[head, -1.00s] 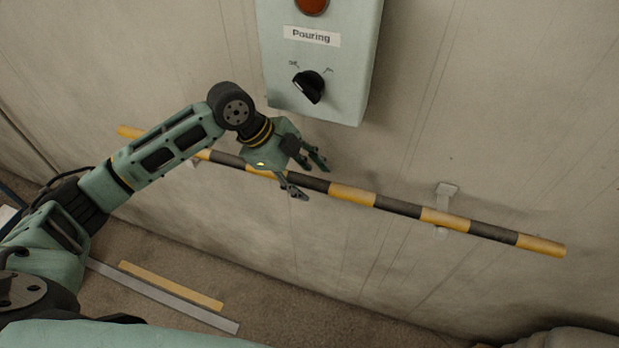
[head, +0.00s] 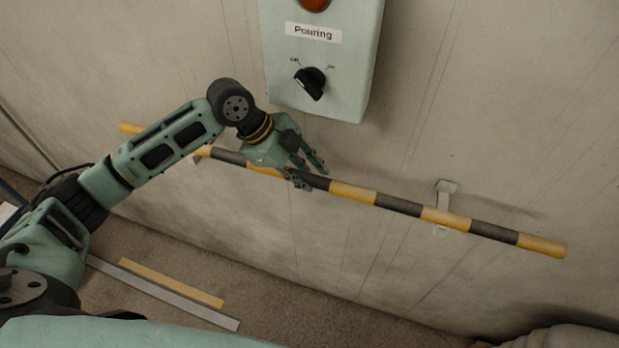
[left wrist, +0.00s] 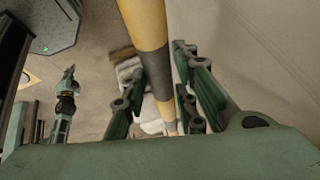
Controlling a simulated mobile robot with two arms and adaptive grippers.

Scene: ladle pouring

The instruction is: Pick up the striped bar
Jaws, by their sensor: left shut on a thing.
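The striped bar (head: 398,204), banded yellow and black, runs along the wall, sloping down to the right in the head view. It sits at a wall bracket (head: 447,191) on the right; another bracket is mostly hidden behind my left arm. My left gripper (head: 312,179) is shut on the striped bar left of its middle, at a black band. In the left wrist view the bar (left wrist: 149,32) passes between the fingers (left wrist: 160,80). A small green arm end (left wrist: 68,78) shows at the left of that view, likely my right one; its finger state is too small to tell.
A pale green control box (head: 322,65) labelled "Pouring", with a black knob (head: 310,83) and a red lamp (head: 314,4), hangs just above the gripper. A yellow strip (head: 170,284) and a grey strip (head: 165,293) mark the floor. The wall right of the box is clear.

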